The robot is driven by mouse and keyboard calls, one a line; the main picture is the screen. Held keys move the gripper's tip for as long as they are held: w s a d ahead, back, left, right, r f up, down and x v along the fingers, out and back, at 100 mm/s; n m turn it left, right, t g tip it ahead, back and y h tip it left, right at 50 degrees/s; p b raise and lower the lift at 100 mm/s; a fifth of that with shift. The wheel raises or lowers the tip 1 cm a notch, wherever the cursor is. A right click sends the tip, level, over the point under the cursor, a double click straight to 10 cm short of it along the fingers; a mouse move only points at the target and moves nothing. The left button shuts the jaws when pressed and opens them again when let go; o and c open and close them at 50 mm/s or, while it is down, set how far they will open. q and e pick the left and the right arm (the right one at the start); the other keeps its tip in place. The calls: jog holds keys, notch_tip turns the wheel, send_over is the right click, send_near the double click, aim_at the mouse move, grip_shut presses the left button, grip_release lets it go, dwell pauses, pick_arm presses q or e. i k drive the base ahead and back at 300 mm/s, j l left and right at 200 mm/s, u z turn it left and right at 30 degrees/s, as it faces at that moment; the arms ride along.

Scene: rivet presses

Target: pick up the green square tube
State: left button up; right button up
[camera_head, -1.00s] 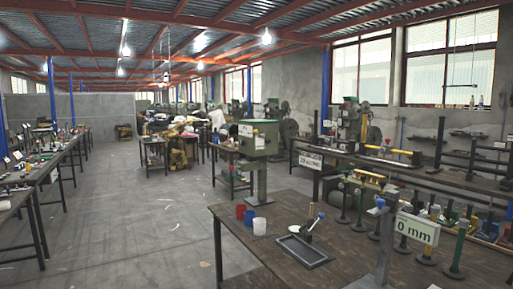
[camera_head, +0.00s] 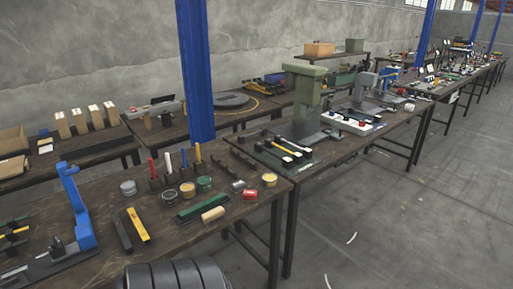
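A long green bar (camera_head: 203,207), which looks like the green square tube, lies flat on the near dark wooden table (camera_head: 95,192). It lies toward the table's right end, behind a short tan cylinder (camera_head: 213,214). A yellow bar (camera_head: 138,225) and a dark bar (camera_head: 122,231) lie to its left. Neither of my grippers is in view.
Round tins (camera_head: 187,190) and upright red, white, blue and yellow handles (camera_head: 153,168) stand behind the green bar. A blue press (camera_head: 77,205) stands left. A blue column (camera_head: 196,70) rises behind.

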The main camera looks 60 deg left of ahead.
aim_at(207, 203)
jog(key=u, duration=2.5)
